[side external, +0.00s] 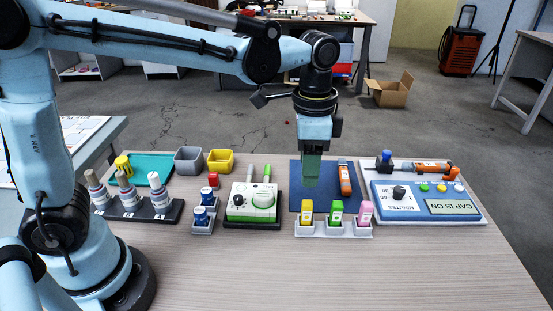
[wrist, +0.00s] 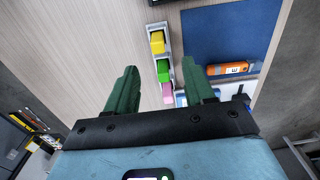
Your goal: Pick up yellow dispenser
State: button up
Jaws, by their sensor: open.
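The yellow dispenser (side external: 306,213) stands in the left slot of a white holder (side external: 334,232) near the front of the table. A green dispenser (side external: 336,213) and a pink one (side external: 365,212) stand beside it in the same holder. In the wrist view the yellow dispenser (wrist: 157,42) is at the top of the row, beyond my fingertips. My gripper (side external: 311,180) points down above the blue mat (side external: 320,199), behind the holder. Its green fingers are apart and empty, as the wrist view also shows (wrist: 162,73).
An orange device (side external: 345,179) lies on the mat's right part. A blue-and-white panel (side external: 415,204) is at right, a white-green dial box (side external: 253,201) at left. Blue-capped bottles (side external: 201,217) stand left of that. The table front (side external: 330,275) is clear.

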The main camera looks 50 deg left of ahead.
aim_at(307, 202)
jog(key=f, duration=1.2)
jog(key=shift+d, duration=0.25)
grip_shut()
jog(key=shift+r, duration=0.5)
notch_tip(307, 202, up, 3)
jog(key=shift+r, duration=0.1)
jog(key=s+d+r, duration=0.6)
jog(key=s+d, duration=0.1)
jog(key=s, duration=0.2)
jog(key=shift+d+r, duration=0.3)
jog(key=shift+r, duration=0.1)
